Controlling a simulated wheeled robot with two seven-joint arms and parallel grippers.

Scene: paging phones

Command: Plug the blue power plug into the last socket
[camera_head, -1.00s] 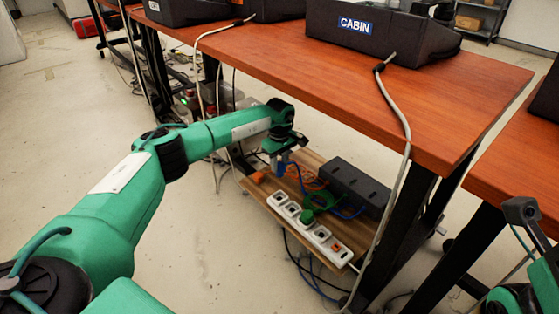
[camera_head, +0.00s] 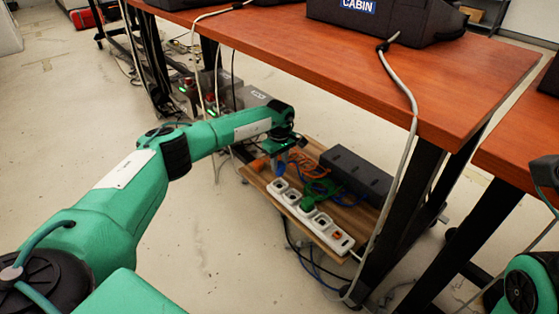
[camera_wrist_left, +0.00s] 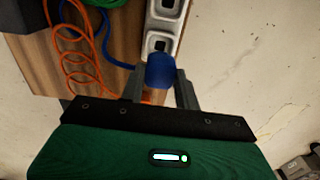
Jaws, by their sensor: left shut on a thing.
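My left gripper (camera_wrist_left: 160,88) is shut on the blue power plug (camera_wrist_left: 161,70) in the left wrist view. A blue cable runs from the plug towards the upper left. The plug is just beside the end socket (camera_wrist_left: 159,43) of the white power strip (camera_head: 330,231). I cannot tell whether they touch or how high the plug is. In the head view my left gripper (camera_head: 281,158) is over the strip's far left end and mostly hides the plug. A green plug (camera_head: 308,203) sits in a middle socket. My right gripper is not in view.
The strip lies along the front edge of a low wooden shelf (camera_head: 262,186) beneath a red-brown table (camera_head: 440,95). An orange plug (camera_head: 258,164) is left of my gripper, and a black block (camera_head: 355,174) lies behind the strip. A grey cable (camera_head: 407,88) hangs from the table.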

